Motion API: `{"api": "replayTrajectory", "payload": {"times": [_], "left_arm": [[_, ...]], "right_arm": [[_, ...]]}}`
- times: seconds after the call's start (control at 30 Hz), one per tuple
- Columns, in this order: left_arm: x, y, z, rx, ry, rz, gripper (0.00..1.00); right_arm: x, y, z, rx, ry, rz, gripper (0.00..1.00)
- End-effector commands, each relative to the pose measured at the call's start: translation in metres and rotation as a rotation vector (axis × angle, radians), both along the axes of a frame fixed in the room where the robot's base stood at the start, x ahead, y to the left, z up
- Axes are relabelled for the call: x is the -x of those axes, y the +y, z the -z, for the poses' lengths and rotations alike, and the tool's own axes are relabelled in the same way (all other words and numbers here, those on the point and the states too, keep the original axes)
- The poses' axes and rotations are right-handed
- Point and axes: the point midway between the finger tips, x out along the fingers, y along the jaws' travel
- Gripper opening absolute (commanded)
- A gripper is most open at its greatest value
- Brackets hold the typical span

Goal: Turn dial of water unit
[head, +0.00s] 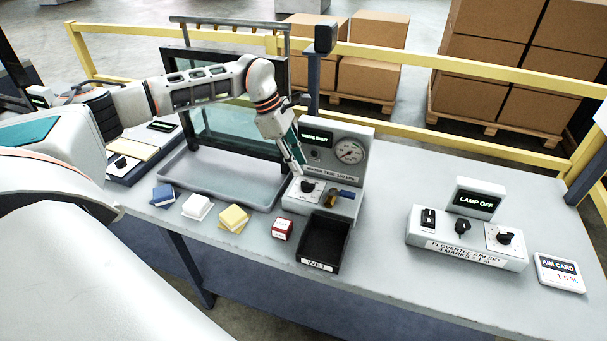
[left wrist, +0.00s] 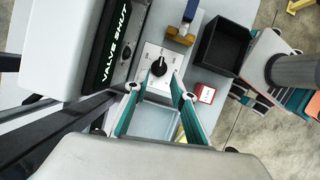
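The water unit (head: 355,135) is a grey box with a round gauge (head: 349,151) and a display reading VALVE SHUT (head: 317,136). On its low front base is a white plate with a black dial (head: 308,186); the dial also shows in the left wrist view (left wrist: 159,67). A brass tap with a blue handle (head: 345,194) sits right of the dial. My left gripper (head: 301,168) is above the dial, pointing down. In the left wrist view its teal fingers (left wrist: 160,90) are apart, with the dial just beyond and between the tips, seemingly not touched.
A black bin labelled WET (head: 322,243) stands before the unit, beside a red block (head: 282,228). A grey tray (head: 215,180) and glass panel are on the left, with sponges in front. A lamp box (head: 467,240) and aim card (head: 560,272) are on the right.

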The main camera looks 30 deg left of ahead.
Motion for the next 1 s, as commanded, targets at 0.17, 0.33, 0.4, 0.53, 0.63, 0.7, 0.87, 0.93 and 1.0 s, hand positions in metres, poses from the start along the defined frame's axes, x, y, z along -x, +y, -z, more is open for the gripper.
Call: {"api": "replayTrajectory", "payload": {"times": [0.17,0.33,0.4,0.53,0.63,0.7,0.87,0.93,1.0], "left_arm": [[0.004,0.012,-0.031,-0.001,-0.002,-0.001,0.25],[0.007,0.018,-0.047,0.000,-0.001,0.001,0.25],[0.007,0.020,-0.050,-0.001,0.000,0.000,0.25],[0.008,0.020,-0.052,-0.001,0.001,0.000,0.25],[0.008,0.020,-0.052,-0.001,0.001,0.000,0.25],[0.008,0.020,-0.051,-0.001,0.001,0.000,0.25],[0.008,0.020,-0.051,-0.001,0.001,0.000,0.25],[0.008,0.020,-0.051,-0.001,0.001,0.000,0.25],[0.008,0.020,-0.051,-0.001,0.001,0.000,0.25]], "right_arm": [[0.000,0.000,0.000,-0.001,0.000,0.001,0.58],[0.000,0.000,0.000,-0.001,0.000,0.001,0.58],[0.000,0.000,0.000,-0.001,-0.001,0.000,0.58],[0.000,0.000,0.000,-0.001,-0.001,0.000,0.58],[0.000,0.001,0.000,-0.001,-0.001,0.000,0.58],[0.000,0.001,0.000,-0.002,-0.001,0.001,0.58],[0.000,0.001,0.000,-0.002,-0.001,0.001,0.58],[0.000,0.001,0.000,-0.002,0.000,0.000,0.58],[0.000,0.001,0.000,-0.003,-0.001,0.000,0.58]]}}
